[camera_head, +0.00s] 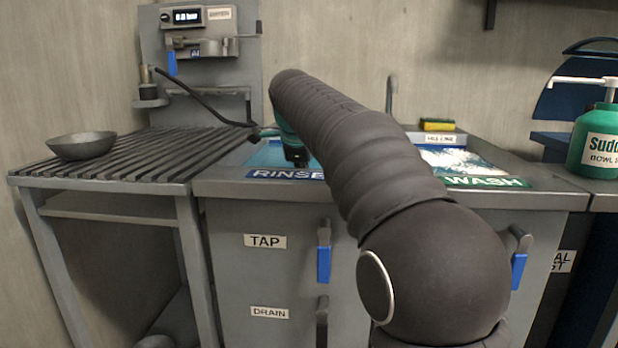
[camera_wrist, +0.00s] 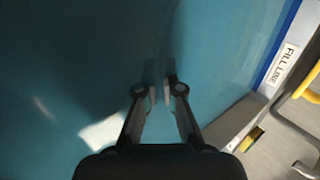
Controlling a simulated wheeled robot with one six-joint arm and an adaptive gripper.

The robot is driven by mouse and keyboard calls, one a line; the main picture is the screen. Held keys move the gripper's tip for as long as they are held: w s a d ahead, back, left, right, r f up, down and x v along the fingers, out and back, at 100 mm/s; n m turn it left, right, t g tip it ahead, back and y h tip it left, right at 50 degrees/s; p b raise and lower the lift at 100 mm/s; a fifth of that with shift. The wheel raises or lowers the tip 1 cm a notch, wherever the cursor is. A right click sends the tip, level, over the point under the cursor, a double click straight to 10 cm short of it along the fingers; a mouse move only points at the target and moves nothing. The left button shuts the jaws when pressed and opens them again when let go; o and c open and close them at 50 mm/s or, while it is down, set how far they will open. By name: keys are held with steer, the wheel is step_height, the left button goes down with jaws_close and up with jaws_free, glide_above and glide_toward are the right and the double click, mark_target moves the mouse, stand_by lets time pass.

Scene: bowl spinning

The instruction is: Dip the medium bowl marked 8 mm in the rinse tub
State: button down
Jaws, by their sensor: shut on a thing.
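The rinse tub (camera_head: 285,174) is the left basin of the sink and holds blue water. My arm reaches over it, and my gripper (camera_wrist: 160,90) points down into the water. Its fingers are close together, shut on a thin edge that shows only faintly under the blue water. This looks like the rim of a bowl (camera_wrist: 172,40), mostly blurred by the water; no 8 mm mark can be read. In the head view my arm hides the fingertips and whatever they hold.
A grey bowl (camera_head: 82,145) sits on the slatted rack (camera_head: 130,160) at left. The wash tub (camera_head: 460,160) with foam is at right, with a sponge (camera_head: 437,125) behind it. A green soap bottle (camera_head: 598,140) stands far right. A tap stands behind the tubs.

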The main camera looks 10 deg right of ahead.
steer(key=shift+s, duration=0.25)
steer(key=shift+s+a+b, duration=0.2)
steer(key=shift+s+b, duration=0.1)
steer(key=shift+s, duration=0.05)
steer(key=shift+w, duration=0.1)
steer(key=shift+w+d+p, duration=0.2)
steer(key=shift+w+p, duration=0.3)
steer(key=shift+s, duration=0.15)
stand_by(0.3)
steer(key=shift+s+a+b, duration=0.2)
steer(key=shift+s+b, duration=0.1)
steer(key=shift+s, duration=0.15)
step_height(320, 180, up, 16)
steer(key=p, duration=1.3)
stand_by(0.3)
